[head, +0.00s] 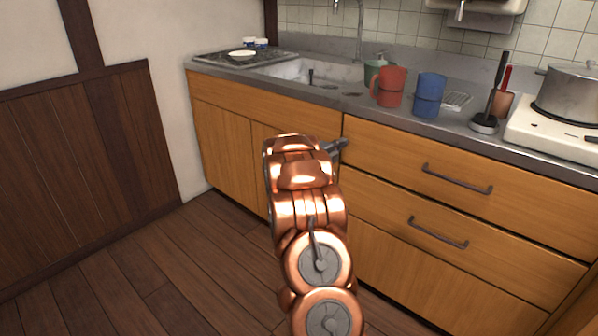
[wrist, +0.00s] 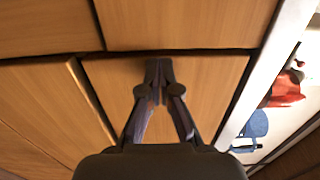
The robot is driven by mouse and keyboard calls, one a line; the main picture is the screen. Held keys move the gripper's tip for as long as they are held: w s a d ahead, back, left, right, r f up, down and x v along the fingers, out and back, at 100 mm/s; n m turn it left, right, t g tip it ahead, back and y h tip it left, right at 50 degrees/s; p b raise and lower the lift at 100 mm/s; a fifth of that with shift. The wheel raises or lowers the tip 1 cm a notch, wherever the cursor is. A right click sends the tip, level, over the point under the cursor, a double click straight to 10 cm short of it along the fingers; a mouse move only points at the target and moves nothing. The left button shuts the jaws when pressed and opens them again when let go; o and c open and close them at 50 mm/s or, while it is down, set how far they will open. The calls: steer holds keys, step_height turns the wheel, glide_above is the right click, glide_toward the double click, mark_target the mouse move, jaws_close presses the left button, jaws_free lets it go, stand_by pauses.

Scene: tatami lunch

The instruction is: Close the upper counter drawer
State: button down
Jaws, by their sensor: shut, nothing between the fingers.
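The upper counter drawer (head: 400,158) has a plain wooden front with a dark bar handle (head: 457,179). Its front looks nearly in line with the cabinet face; I cannot tell whether a small gap remains. In the wrist view the drawer front (wrist: 210,85) lies ahead of my fingers, beside a dark seam. My gripper (head: 341,146) is shut and empty at the drawer's left end, left of the handle. In the wrist view its fingertips (wrist: 158,66) meet close to that seam. I cannot tell whether they touch the wood.
The lower drawer (head: 400,202) has its own handle (head: 438,232). The counter edge (head: 420,134) runs above the drawers. A red mug (head: 390,87), blue mug (head: 429,95) and pot (head: 570,92) stand on top. The wooden floor at left (head: 150,260) is clear.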

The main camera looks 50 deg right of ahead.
steer(key=shift+s+d+r, duration=0.1)
steer(key=shift+d+r, duration=0.05)
steer(key=shift+r, duration=0.2)
steer(key=a, duration=1.4)
steer(key=shift+s+a+f, duration=0.15)
steer(key=shift+a+f, duration=0.05)
steer(key=shift+f, duration=0.15)
steer(key=shift+r, duration=0.1)
